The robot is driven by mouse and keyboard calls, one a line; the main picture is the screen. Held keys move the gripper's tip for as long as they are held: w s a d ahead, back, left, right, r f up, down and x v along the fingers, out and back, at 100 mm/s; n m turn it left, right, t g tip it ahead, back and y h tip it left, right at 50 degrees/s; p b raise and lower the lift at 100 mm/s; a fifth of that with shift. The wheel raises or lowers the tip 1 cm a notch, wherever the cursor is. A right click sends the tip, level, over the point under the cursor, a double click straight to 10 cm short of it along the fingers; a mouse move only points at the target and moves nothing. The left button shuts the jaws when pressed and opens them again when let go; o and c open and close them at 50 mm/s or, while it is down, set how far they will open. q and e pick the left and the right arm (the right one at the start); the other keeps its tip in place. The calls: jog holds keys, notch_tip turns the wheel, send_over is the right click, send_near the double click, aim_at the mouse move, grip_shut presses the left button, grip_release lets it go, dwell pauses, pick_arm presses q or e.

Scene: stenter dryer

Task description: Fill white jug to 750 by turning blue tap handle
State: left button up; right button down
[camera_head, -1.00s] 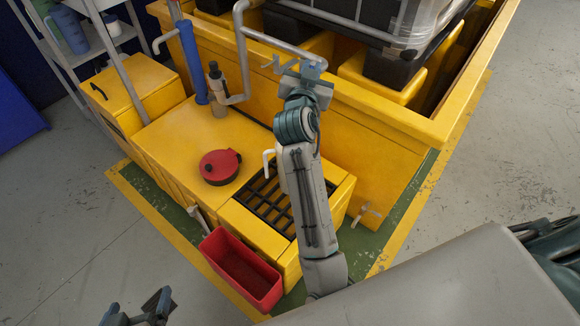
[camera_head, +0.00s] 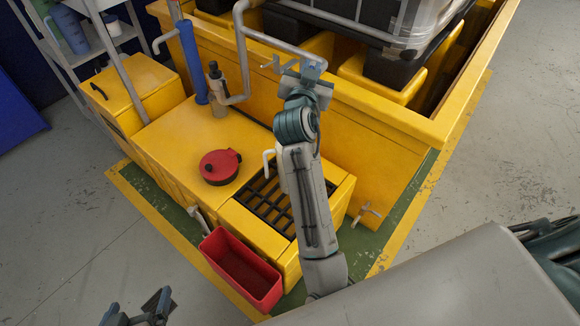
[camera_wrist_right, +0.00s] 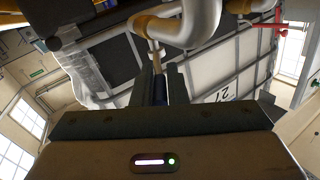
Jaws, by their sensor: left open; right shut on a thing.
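My right gripper (camera_head: 303,72) is up at the grey pipe (camera_head: 285,46) above the yellow tank's near wall. In the right wrist view its fingers (camera_wrist_right: 160,88) are shut on a narrow dark-blue piece, which I take as the blue tap handle (camera_wrist_right: 158,89); the fingers hide most of it. A white curved handle (camera_head: 267,164), seemingly the white jug's, shows above the black grate, left of my right forearm. The jug's body and any level marks are hidden behind the arm. My left gripper (camera_head: 139,312) is open and empty at the bottom left, over the floor.
A red lid-like container (camera_head: 220,167) lies on the yellow bench (camera_head: 180,150). The black grate (camera_head: 265,205) is beside it. A red bin (camera_head: 240,268) stands in front. A blue-sleeved pipe (camera_head: 192,65) rises behind. Grey floor (camera_head: 90,240) is clear at the left.

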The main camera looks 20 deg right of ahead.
jog(key=n+y+p, duration=0.1)
jog(key=p, duration=0.1)
jog(key=n+t+y+p, duration=0.1)
jog(key=y+p, duration=0.1)
jog(key=d+n+t+y+p, duration=0.1)
jog(key=p, duration=0.1)
jog(key=shift+s+y, duration=0.25)
jog(key=shift+y, duration=0.05)
dwell(3.5)
jog(key=n+y+p, duration=0.1)
jog(key=y+p, duration=0.1)
jog(key=p, duration=0.1)
jog(key=d+n+y+p, duration=0.1)
jog(key=y+p, duration=0.1)
jog(key=p, duration=0.1)
jog(key=n+t+y+p, duration=0.1)
jog(key=n+y+p, duration=0.1)
jog(key=p, duration=0.1)
jog(key=shift+s+d, duration=0.1)
jog(key=shift+d, duration=0.2)
